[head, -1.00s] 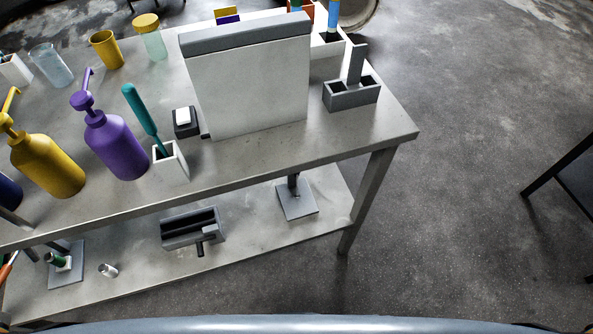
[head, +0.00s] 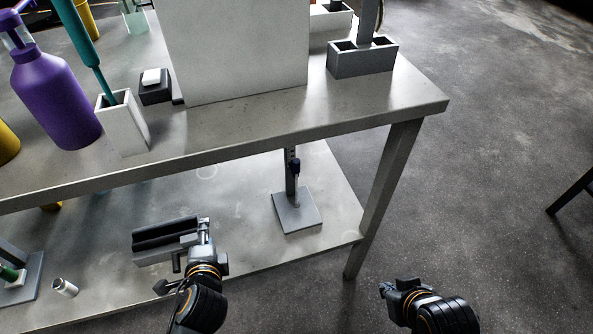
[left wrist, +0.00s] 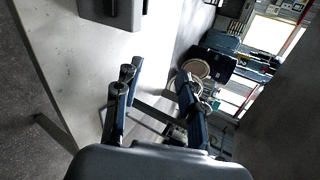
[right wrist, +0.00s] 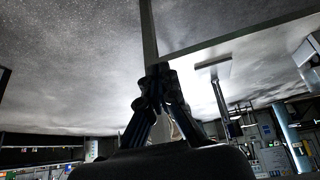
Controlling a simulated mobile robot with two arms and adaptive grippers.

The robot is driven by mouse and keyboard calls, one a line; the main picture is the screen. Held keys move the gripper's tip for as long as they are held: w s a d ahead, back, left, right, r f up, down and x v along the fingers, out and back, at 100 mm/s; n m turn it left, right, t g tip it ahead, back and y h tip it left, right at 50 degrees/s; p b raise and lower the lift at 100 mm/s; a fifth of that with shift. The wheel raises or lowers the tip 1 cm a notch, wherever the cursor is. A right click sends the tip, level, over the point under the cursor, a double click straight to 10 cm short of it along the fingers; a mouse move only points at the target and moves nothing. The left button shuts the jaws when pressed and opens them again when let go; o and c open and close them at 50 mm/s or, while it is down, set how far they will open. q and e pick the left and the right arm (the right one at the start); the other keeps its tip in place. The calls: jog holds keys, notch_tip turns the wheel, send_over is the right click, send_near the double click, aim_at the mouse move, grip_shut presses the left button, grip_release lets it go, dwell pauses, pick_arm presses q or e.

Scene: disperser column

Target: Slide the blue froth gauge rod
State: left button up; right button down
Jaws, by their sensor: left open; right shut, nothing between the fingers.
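A stand with a flat grey base plate (head: 297,212) and an upright grey post (head: 290,175) is on the lower shelf, right of its middle. A small dark blue piece (head: 296,167) shows on the post; I cannot tell if it is the froth gauge rod. What looks like this stand also shows upside down in the right wrist view (right wrist: 213,70). My left gripper (head: 184,258) is open and empty, in front of the grey slotted block, left of the stand. My right gripper (head: 393,288) is shut and empty, right of the table leg and apart from the stand.
The slotted block (head: 165,241) and a small metal cylinder (head: 65,287) are on the lower shelf (head: 240,256). The tabletop edge (head: 262,137) overhangs the shelf. The table leg (head: 385,195) stands between the stand and my right gripper.

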pick_arm(q)
jog(key=w+d+r+m+t+h, duration=0.4)
jog(key=d+m, duration=0.3)
jog(key=m, duration=0.4)
jog(key=m+t+h, duration=0.1)
jog(key=m+h, duration=0.3)
jog(key=m, duration=0.8)
send_near(295, 165)
jog(key=x, duration=0.4)
jog(key=shift+w+d, duration=0.15)
jog(key=shift+w, duration=0.05)
jog(key=x, duration=0.5)
jog(key=shift+w+d+b, duration=0.1)
jog(key=shift+w+b, duration=0.2)
jog(key=shift+w+d, duration=0.1)
jog(key=shift+w, duration=0.35)
pick_arm(e)
jog(key=w+a+r+t+y, duration=0.1)
jog(key=w+a+r+t, duration=0.1)
jog(key=w+r+t, duration=0.2)
jog(key=shift+w+r, duration=0.65)
jog(key=shift+w, duration=0.5)
jog(key=shift+a, duration=0.1)
pick_arm(q)
grip_shut()
